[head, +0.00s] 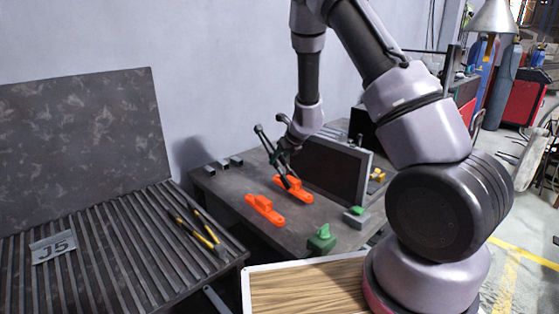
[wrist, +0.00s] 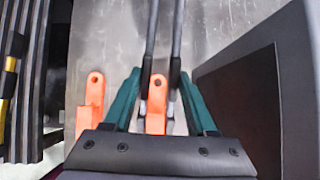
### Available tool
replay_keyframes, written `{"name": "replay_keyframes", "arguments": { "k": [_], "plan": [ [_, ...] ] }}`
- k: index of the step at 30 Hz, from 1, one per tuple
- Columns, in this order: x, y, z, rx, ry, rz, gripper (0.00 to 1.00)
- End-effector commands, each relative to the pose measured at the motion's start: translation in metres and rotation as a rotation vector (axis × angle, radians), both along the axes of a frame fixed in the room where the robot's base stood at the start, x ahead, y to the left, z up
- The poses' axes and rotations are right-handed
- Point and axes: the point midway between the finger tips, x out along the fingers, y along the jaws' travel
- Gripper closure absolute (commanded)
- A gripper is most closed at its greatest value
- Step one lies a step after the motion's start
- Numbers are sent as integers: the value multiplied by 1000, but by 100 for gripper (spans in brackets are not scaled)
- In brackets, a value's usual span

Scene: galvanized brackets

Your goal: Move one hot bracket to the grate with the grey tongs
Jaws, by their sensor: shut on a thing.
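My gripper (head: 278,154) is shut on the grey tongs, whose two dark arms (wrist: 177,42) run forward between my green fingers in the wrist view. One orange bracket (head: 293,190) lies on the dark table under the tongs. In the wrist view this bracket (wrist: 157,92) shows between the tong arms; I cannot tell whether they touch it. A second orange bracket (head: 265,209) lies apart, nearer the front left. It also shows at the left of the wrist view (wrist: 94,98). The slatted grate (head: 100,250) with a J5 plate is at the left.
Yellow-and-black tools (head: 205,232) lie on the grate's right side. A dark upright panel (head: 333,168) stands close right of the tongs. A green piece (head: 321,240) and a grey-green block (head: 357,217) sit at the table's front right. Small dark blocks (head: 223,164) lie at the back left.

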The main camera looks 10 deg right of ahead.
Motion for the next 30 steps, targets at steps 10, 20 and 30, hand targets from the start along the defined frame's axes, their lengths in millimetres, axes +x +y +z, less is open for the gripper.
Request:
{"name": "replay_keyframes", "arguments": {
  "k": [10,20,30],
  "plan": [
    [1,0,32,3,-4,-1,100],
    [1,0,62,3,-4,-1,100],
    [1,0,88,1,-4,-2,100]
  ]
}}
